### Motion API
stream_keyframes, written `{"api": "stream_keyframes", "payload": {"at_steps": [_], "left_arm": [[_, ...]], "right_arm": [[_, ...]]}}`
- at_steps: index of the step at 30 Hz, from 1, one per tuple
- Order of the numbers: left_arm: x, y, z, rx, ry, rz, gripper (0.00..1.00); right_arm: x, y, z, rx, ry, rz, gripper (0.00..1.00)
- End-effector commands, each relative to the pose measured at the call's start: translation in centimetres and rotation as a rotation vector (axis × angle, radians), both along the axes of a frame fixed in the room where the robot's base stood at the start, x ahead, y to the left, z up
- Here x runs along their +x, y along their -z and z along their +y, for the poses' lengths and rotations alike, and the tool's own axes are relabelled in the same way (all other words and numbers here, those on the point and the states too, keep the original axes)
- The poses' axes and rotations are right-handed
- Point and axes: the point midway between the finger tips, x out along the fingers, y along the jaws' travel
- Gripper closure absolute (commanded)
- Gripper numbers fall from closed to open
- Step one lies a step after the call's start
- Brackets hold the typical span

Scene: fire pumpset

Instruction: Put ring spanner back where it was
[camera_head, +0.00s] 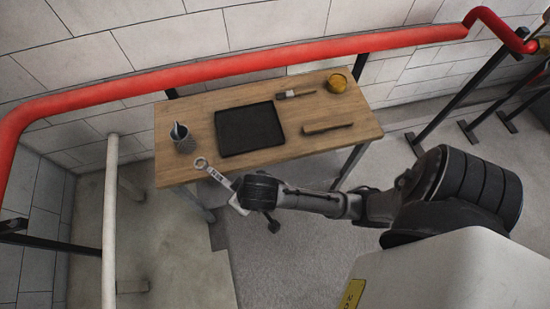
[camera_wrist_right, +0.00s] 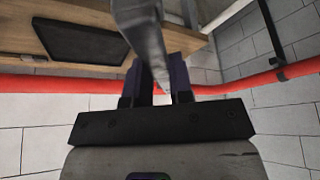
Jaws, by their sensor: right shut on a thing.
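The ring spanner (camera_head: 215,174) is a light metal bar with a ring at its far end. My right gripper (camera_head: 238,188) is shut on it and holds it at the table's front left edge in the head view. The ring end reaches over the tabletop's near left corner; whether it touches the wood I cannot tell. In the right wrist view the spanner (camera_wrist_right: 142,30) stands large between the two dark fingers of my right gripper (camera_wrist_right: 160,85). A black flat tray or mat (camera_head: 249,128) lies on the table and shows bare. My left gripper is not in view.
The wooden table (camera_head: 290,145) also bears a metal cup (camera_head: 185,146), a brush (camera_head: 295,94), a yellow-orange round container (camera_head: 337,83) and a brown bar-shaped tool (camera_head: 327,128). A red pipe (camera_head: 250,62) runs behind and above the table. A pale vertical pipe (camera_head: 110,210) stands at left.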

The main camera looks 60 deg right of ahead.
Motion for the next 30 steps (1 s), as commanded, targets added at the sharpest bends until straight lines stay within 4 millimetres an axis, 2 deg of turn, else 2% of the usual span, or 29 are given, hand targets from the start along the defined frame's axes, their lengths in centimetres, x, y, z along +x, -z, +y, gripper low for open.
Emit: {"api": "stream_keyframes", "payload": {"at_steps": [1,14,21,23,25,30], "left_arm": [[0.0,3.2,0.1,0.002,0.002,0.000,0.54],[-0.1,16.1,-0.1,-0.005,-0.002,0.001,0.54],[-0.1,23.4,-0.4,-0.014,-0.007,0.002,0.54],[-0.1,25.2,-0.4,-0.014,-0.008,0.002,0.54],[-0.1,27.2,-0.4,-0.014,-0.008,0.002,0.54],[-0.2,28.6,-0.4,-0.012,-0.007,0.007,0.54]], "right_arm": [[-0.1,3.5,0.0,-0.002,0.008,-0.001,1.00],[-0.9,19.5,0.3,-0.002,0.096,-0.001,1.00],[-0.6,29.5,-0.6,-0.002,0.172,0.001,1.00],[-0.2,32.4,-1.3,-0.002,0.204,0.001,1.00],[0.7,36.4,-2.8,-0.003,0.256,0.004,1.00],[2.3,43.6,-8.8,0.000,0.405,0.008,1.00]]}}
